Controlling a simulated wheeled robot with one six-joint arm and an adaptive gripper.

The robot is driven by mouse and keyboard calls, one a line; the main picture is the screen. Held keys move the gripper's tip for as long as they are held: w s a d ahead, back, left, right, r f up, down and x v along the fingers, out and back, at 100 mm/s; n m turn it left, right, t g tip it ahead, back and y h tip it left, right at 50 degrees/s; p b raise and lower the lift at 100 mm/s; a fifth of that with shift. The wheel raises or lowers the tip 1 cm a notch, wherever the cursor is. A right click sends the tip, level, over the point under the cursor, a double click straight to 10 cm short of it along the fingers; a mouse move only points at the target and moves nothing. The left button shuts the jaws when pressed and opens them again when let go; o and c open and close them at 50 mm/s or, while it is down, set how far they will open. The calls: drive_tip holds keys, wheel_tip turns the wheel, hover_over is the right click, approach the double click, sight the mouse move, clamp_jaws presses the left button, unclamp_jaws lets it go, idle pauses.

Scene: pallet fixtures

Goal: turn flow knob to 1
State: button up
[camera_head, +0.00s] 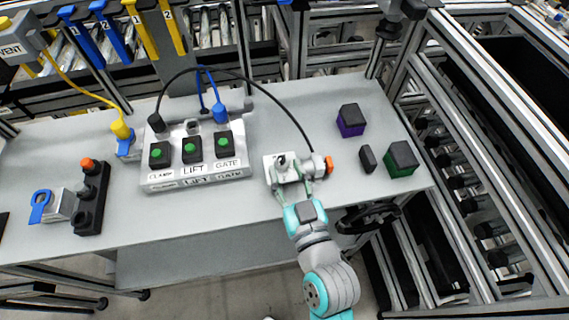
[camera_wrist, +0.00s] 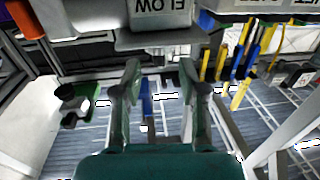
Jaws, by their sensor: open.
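The flow unit (camera_head: 270,172) is a small pale grey block on the bench with a dark top detail and a black hose running to the button box. In the wrist view its lower edge shows with a "FLOW" label (camera_wrist: 162,6), upside down at the top. The knob's scale and pointer are too small or out of frame to read. An orange end piece (camera_head: 329,165) sticks out on the unit's right. My gripper (camera_head: 293,187) is at the unit's front edge; its two fingers are apart and empty in the wrist view (camera_wrist: 160,78). Contact cannot be told.
A button box (camera_head: 195,178) labelled CLAMP, LIFT and GATE stands left of the unit. A purple block (camera_head: 351,121), a small black block (camera_head: 367,159) and a green block (camera_head: 402,160) lie to the right. A black switch base (camera_head: 92,200) is far left.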

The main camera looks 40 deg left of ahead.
drive_tip(key=shift+x, duration=1)
clamp_jaws()
drive_tip(key=shift+s+a+f+m+t+h, duration=0.1)
drive_tip(key=shift+s+f+m+t+h, duration=0.1)
drive_tip(key=shift+m+t+h, duration=0.45)
drive_tip(key=shift+s+a+f+m+t+h, duration=0.15)
drive_tip(key=shift+m+t+h, duration=0.3)
drive_tip(key=shift+t+h, duration=0.25)
drive_tip(key=shift+m+t+h, duration=0.85)
drive_tip(key=shift+m+h, duration=0.05)
drive_tip(key=shift+h, duration=0.05)
drive_tip(key=shift+r+m+t+h, duration=0.1)
drive_tip(key=shift+m+t+h, duration=0.2)
drive_tip(key=shift+h, duration=0.1)
drive_tip(key=shift+r, duration=0.1)
